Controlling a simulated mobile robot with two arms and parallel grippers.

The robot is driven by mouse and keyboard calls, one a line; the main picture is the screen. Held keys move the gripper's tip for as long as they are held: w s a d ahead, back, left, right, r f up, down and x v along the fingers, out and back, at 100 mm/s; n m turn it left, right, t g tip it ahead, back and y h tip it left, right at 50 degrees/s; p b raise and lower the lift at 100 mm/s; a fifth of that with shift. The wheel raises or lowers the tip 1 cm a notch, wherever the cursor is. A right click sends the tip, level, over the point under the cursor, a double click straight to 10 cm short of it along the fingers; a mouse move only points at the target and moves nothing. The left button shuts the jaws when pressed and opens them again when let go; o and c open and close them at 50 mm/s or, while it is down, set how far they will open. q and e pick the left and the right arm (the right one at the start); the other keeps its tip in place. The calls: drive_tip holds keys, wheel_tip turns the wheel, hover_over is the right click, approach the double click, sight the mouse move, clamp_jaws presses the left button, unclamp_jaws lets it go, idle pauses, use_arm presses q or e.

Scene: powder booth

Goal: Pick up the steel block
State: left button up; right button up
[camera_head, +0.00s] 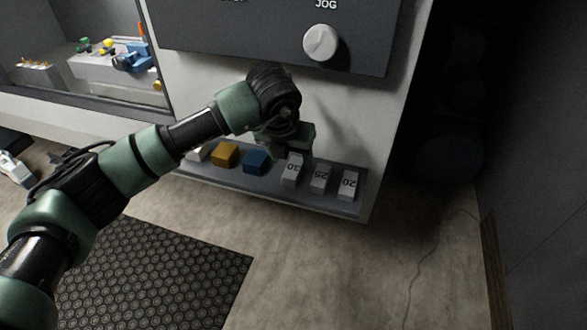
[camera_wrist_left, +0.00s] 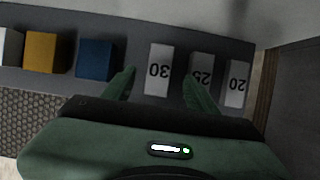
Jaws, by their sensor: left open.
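A row of blocks lies on a grey ledge (camera_head: 335,203). The pale block marked 30 (camera_head: 291,170) is grey-white; it also shows in the left wrist view (camera_wrist_left: 158,69). Beside it are similar blocks marked 25 (camera_head: 319,178) and 20 (camera_head: 348,184). No block is labelled steel, and I cannot tell by colour which is steel. My left gripper (camera_head: 290,150) is open over the ledge. In the left wrist view its fingertips (camera_wrist_left: 158,76) appear on either side of the 30 block, with nothing gripped. My right gripper is out of view.
To the left on the ledge are a blue block (camera_head: 255,161), a yellow block (camera_head: 224,154) and a pale block (camera_head: 198,153). A panel with a JOG knob (camera_head: 320,42) is above. A dark studded mat (camera_head: 150,270) lies on the floor.

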sight(293, 167)
use_arm(q)
drive_tip(key=p+x, duration=0.1)
drive_tip(key=x, duration=0.2)
drive_tip(key=shift+w+a+f, duration=0.1)
drive_tip(key=shift+f, duration=0.2)
drive_tip(key=shift+w+f, duration=0.15)
drive_tip(key=shift+f, duration=0.3)
clamp_jaws()
drive_tip(key=shift+r, duration=0.1)
